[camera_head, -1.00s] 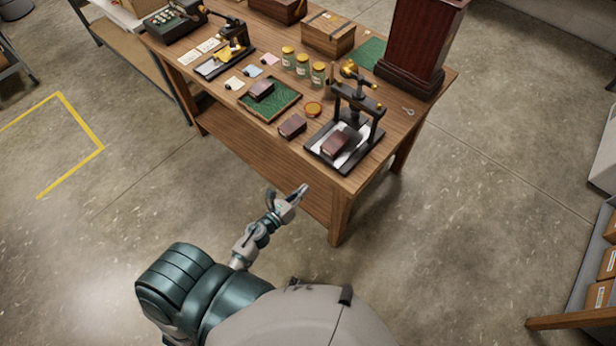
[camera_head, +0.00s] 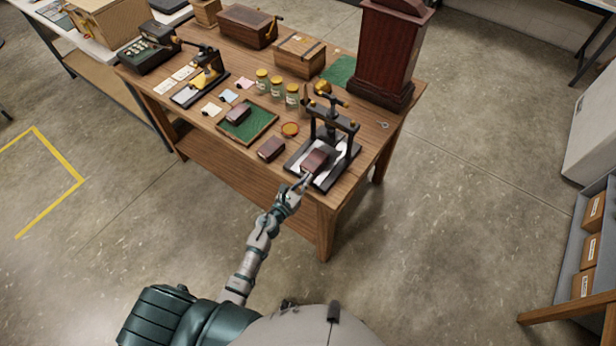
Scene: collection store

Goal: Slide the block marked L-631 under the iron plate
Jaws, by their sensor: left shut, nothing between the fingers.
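A dark iron press (camera_head: 345,140) with a screw, a crossbar and side posts stands at the table's near right corner. A dark red block (camera_head: 316,161) lies on a white sheet on its base, at the front side. Two similar blocks show: one on the bare table (camera_head: 271,149) left of the press, one on a green tray (camera_head: 238,114). I cannot read any marking, so I cannot tell which is L-631. The iron plate is hard to make out between the posts. My left gripper (camera_head: 306,179) is shut and empty, its tips at the near side of the press block; contact is unclear. My right gripper is out of view.
Several glass jars (camera_head: 277,87) and an orange-rimmed round dish (camera_head: 290,129) stand behind the blocks. A tall red-brown cabinet (camera_head: 390,50) rises behind the press. Floor in front of the table is clear.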

